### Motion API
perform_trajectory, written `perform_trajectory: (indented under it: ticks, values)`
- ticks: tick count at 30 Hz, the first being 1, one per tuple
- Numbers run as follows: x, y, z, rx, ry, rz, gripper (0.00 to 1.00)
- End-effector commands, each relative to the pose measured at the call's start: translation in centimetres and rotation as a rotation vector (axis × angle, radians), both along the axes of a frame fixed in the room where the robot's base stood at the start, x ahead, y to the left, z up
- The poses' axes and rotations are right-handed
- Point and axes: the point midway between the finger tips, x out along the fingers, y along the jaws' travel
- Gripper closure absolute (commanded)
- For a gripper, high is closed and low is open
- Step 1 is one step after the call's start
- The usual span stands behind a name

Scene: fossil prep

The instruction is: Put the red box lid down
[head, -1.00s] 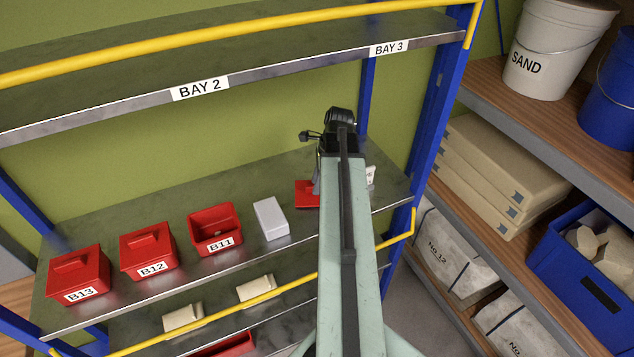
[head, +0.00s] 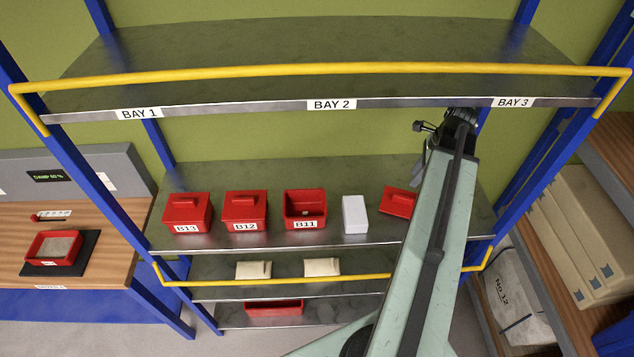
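The red box lid (head: 398,202) shows at the right end of the middle shelf, just right of a white box (head: 355,214). Its raised handle faces up, and my arm covers its right part. I cannot tell whether it rests on the shelf or hangs slightly above it. My gripper (head: 424,172) points down close beside the lid. Its fingertips are hidden behind my arm, so I cannot see whether they are open or shut, or whether they touch the lid. The red box B11 (head: 305,209) stands open, without a lid, left of the white box.
Lidded red boxes B12 (head: 245,211) and B13 (head: 187,213) stand further left. The upper shelf (head: 250,98) with its yellow rail overhangs from above. Pale packets (head: 322,267) lie on the shelf below. A bench with a red tray (head: 54,248) is at left.

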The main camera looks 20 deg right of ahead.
Motion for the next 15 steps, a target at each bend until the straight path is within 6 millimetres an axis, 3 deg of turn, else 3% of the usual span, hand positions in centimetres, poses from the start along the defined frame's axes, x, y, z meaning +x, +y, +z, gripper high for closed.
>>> perform_trajectory:
  ticks: [2,5,9,12,15]
  values:
    - [2.5,3.8,-0.1,-0.031,-0.007,0.189,0.64]
    - [6.3,11.2,-0.3,-0.094,-0.024,0.59,0.64]
    - [10.0,23.0,-0.5,-0.18,-0.056,1.222,0.64]
    - [10.9,30.6,-0.6,-0.226,-0.079,1.638,0.64]
    - [11.0,36.3,-0.6,-0.257,-0.096,1.961,0.64]
